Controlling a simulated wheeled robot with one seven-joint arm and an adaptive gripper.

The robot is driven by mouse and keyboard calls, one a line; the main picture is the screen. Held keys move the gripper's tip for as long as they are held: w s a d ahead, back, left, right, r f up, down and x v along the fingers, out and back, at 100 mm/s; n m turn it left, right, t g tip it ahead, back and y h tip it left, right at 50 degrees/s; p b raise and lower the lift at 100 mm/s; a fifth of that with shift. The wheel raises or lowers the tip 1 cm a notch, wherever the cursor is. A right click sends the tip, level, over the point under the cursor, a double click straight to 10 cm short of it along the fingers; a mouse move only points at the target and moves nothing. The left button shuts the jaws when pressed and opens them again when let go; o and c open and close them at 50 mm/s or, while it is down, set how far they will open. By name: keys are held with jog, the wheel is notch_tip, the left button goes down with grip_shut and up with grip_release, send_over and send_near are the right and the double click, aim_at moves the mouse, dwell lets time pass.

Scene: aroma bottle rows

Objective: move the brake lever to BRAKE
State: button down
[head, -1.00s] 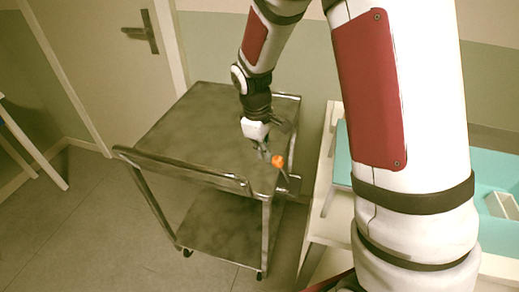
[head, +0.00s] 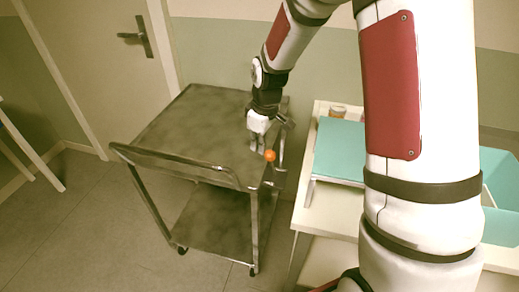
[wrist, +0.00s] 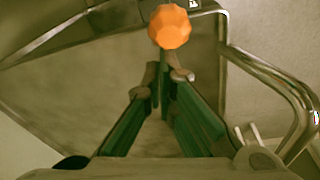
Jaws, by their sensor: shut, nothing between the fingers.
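The brake lever's orange knob (head: 270,155) is at the right edge of the metal cart (head: 190,125). In the wrist view the knob (wrist: 169,26) is just beyond my fingertips, near the top of the picture. My gripper (head: 259,149) points down over the cart's right side, close to the knob. In the wrist view my gripper (wrist: 167,76) is shut and empty, its fingertips together just below the knob in the picture. I cannot tell whether they touch the lever. Most of the lever's stem is hidden.
The cart has a push handle (head: 175,165) on its near side and a lower shelf (head: 215,222). A light table (head: 328,215) with a teal-topped stand (head: 340,150) is close on the right. Bare floor (head: 90,230) lies to the left.

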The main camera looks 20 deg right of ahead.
aim_at(271, 149)
jog(key=shift+s+d+r+t+y+p, duration=0.35)
jog(key=shift+s+d+p, duration=0.2)
jog(key=shift+d+p, duration=0.25)
jog(key=shift+s+d+r+t+y+p, duration=0.3)
jog(key=shift+s+d+p, duration=0.3)
jog(key=shift+p, duration=0.25)
jog(key=shift+w+r, duration=0.1)
jog(key=shift+r+p, duration=0.5)
jog(key=shift+r, duration=0.15)
